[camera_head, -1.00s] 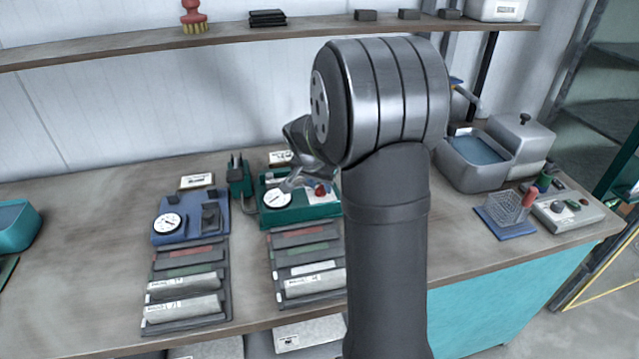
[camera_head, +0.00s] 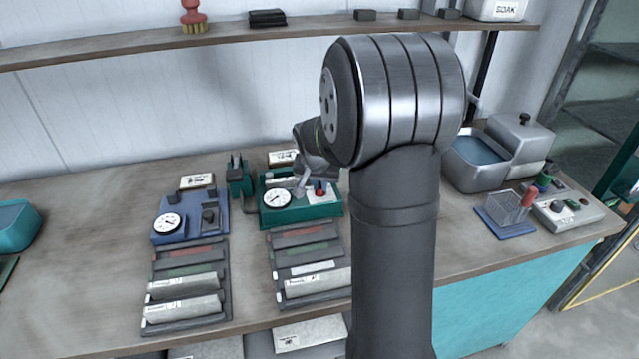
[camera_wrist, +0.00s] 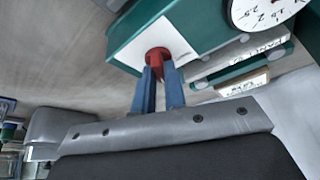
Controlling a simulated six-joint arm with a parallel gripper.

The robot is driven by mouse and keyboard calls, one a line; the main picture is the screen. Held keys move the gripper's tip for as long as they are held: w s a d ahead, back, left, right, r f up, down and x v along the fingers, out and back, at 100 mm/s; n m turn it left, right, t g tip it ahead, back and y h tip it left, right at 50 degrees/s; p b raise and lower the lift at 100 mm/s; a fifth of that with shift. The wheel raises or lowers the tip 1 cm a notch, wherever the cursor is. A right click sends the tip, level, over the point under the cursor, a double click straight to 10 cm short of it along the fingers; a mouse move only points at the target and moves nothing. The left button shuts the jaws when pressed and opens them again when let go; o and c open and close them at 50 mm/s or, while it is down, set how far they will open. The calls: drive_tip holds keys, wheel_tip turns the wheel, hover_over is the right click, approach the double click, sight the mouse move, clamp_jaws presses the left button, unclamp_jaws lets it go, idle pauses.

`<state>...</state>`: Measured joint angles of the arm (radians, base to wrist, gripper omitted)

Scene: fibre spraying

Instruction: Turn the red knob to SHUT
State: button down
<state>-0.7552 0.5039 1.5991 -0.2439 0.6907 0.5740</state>
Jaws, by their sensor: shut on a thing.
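The red knob (camera_head: 320,192) sits on a white plate at the right side of the green gauge unit (camera_head: 300,214). In the wrist view the red knob (camera_wrist: 157,54) stands between the two blue fingers of my gripper (camera_wrist: 158,74), which are shut on it. The fingers cover part of the knob. The markings on the white plate (camera_wrist: 183,49) are too small and partly hidden to read, so I cannot tell the knob's setting. The green unit's round dial (camera_head: 277,198) shows left of the knob. My arm hides part of the bench to the right.
A blue gauge unit (camera_head: 172,228) stands to the left. Two dark racks of rolls and strips (camera_head: 230,290) lie in front of the units. A green stand (camera_head: 238,180) is close behind. A grey basin (camera_head: 470,185) and a control box (camera_head: 575,217) are at the right.

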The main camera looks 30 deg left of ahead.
drive_tip(key=n+g+y, duration=0.1)
drive_tip(key=n, duration=0.2)
drive_tip(key=n+y, duration=0.1)
drive_tip(key=n, duration=0.3)
drive_tip(key=shift+w+d+g, duration=0.2)
drive_tip(key=shift+g, duration=0.2)
drive_tip(key=n+g, duration=0.1)
drive_tip(key=n, duration=0.2)
drive_tip(key=n+g+y, duration=0.1)
drive_tip(key=n, duration=0.1)
drive_tip(key=shift+w+n, duration=0.15)
drive_tip(key=shift+n, duration=0.25)
drive_tip(key=c, duration=1.5)
unclamp_jaws()
drive_tip(key=v, duration=1.7)
drive_tip(key=shift+w+d+r, duration=0.15)
drive_tip(key=shift+w+r, duration=0.05)
drive_tip(key=shift+r, duration=0.05)
drive_tip(key=shift+f, duration=0.1)
